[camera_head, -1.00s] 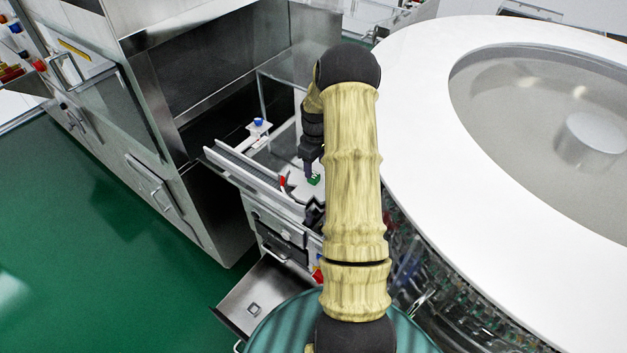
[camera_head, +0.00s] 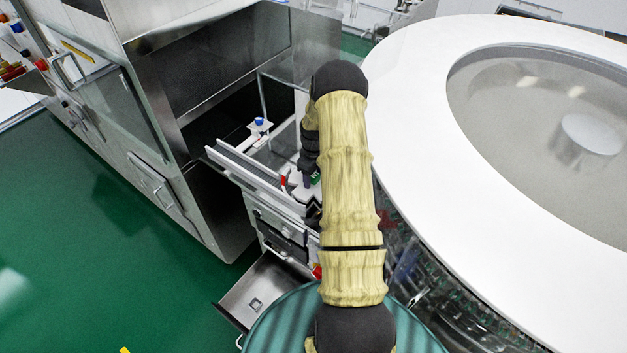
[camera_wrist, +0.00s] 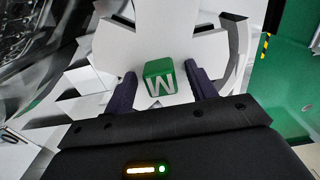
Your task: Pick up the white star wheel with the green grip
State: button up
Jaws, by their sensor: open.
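The white star wheel (camera_wrist: 205,51) fills the upper middle of the wrist view, lying on the machine. Its green grip (camera_wrist: 159,79), a small block with a white letter on it, stands between my gripper's two dark fingers. My gripper (camera_wrist: 160,82) is open, with one finger on each side of the green grip. A gap shows at the right finger; whether the left finger touches cannot be told. In the head view the green grip (camera_head: 315,178) shows small beside my gripper, and my arm hides most of the wheel.
A white rail (camera_head: 245,168) and a blue-capped part (camera_head: 259,122) lie left of the wheel. A steel cabinet (camera_head: 150,120) stands at left and a large round white-topped machine (camera_head: 420,90) at right. An open drawer (camera_head: 262,290) juts out below.

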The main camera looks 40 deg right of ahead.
jog(key=shift+s+r, duration=0.1)
jog(key=shift+s, duration=0.05)
grip_shut()
dwell(0.4)
jog(key=shift+w+r, duration=0.15)
jog(key=shift+w, duration=0.05)
jog(key=shift+w+r, duration=0.1)
jog(key=shift+r, duration=0.15)
notch_tip(320, 180, up, 9)
jog(key=b, duration=0.3)
jog(key=shift+r+b, duration=0.15)
jog(key=shift+b, duration=0.15)
